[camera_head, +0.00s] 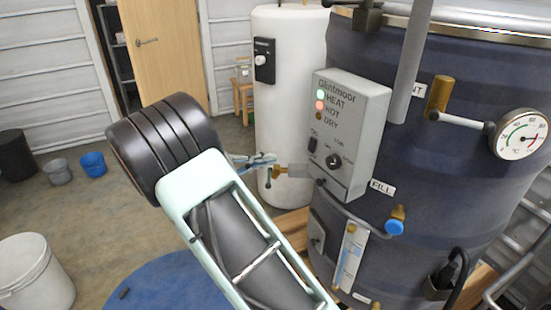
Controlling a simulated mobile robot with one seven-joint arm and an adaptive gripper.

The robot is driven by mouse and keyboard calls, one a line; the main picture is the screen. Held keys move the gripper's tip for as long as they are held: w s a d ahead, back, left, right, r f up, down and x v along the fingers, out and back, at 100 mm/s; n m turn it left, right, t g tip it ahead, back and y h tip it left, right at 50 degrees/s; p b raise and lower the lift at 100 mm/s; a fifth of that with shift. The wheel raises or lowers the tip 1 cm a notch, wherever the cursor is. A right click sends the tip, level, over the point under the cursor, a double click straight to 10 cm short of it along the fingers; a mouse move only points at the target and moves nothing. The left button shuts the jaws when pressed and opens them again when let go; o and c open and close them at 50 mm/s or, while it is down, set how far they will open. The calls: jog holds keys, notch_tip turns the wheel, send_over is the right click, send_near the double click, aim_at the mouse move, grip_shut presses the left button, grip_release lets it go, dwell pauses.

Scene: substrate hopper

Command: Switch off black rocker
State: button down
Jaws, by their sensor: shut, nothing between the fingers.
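The black rocker (312,145) is a small dark switch at the lower left of the front of a light grey control box (350,125). A round black knob (334,160) sits to its right. My arm crosses the lower left foreground, and I cannot make out my gripper; nothing visibly touches the rocker.
The box is mounted on a dark blue tank (450,130) with a dial gauge (519,134). A brass valve (280,171) and a pale blue fitting (250,160) are left of the box. A white cylinder (285,60) stands behind. A white bucket (35,270) is on the floor at left.

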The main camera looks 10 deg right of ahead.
aim_at(311, 150)
jog(key=b+x, duration=0.2)
jog(key=x, duration=1)
jog(key=shift+b, duration=0.4)
jog(key=shift+d+h+p, duration=0.3)
jog(key=shift+h+p, duration=0.1)
jog(key=shift+p, duration=0.45)
jog(key=shift+w+f, duration=0.1)
jog(key=shift+f, duration=0.05)
jog(key=v, duration=1.2)
